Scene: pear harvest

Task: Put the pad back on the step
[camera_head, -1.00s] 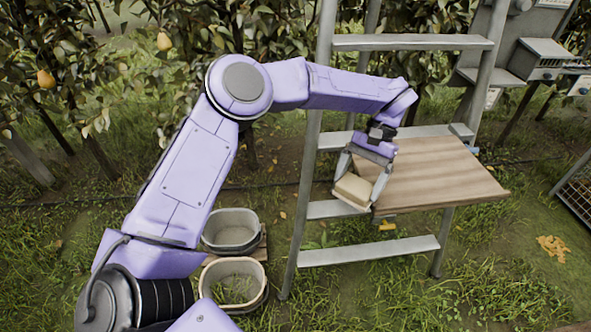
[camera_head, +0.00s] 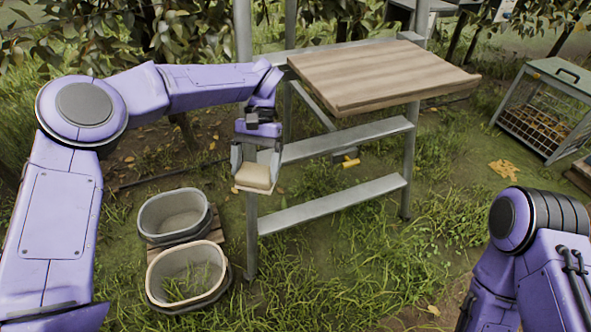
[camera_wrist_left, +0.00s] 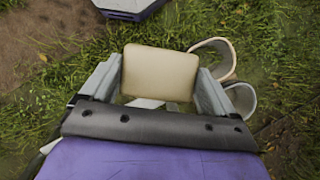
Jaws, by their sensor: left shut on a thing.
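My left gripper (camera_head: 256,168) is shut on the pale beige pad (camera_head: 254,178), with one finger at each side of it. The left wrist view shows the pad (camera_wrist_left: 160,73) between the fingers, with grass below. In the head view the pad hangs in front of the ladder's left rail, near the left end of the upper visible step (camera_head: 350,139). A lower step (camera_head: 335,204) is below and to the right. Whether the pad touches the ladder I cannot tell. My right arm shows at the lower right; its gripper is out of view.
A wooden board (camera_head: 375,72) sits on the ladder above the steps. Something yellow (camera_head: 349,163) hangs under the upper step. Two grey tubs (camera_head: 173,213) (camera_head: 188,276) stand at lower left. A wire crate (camera_head: 545,110) stands at right. Grass between is open.

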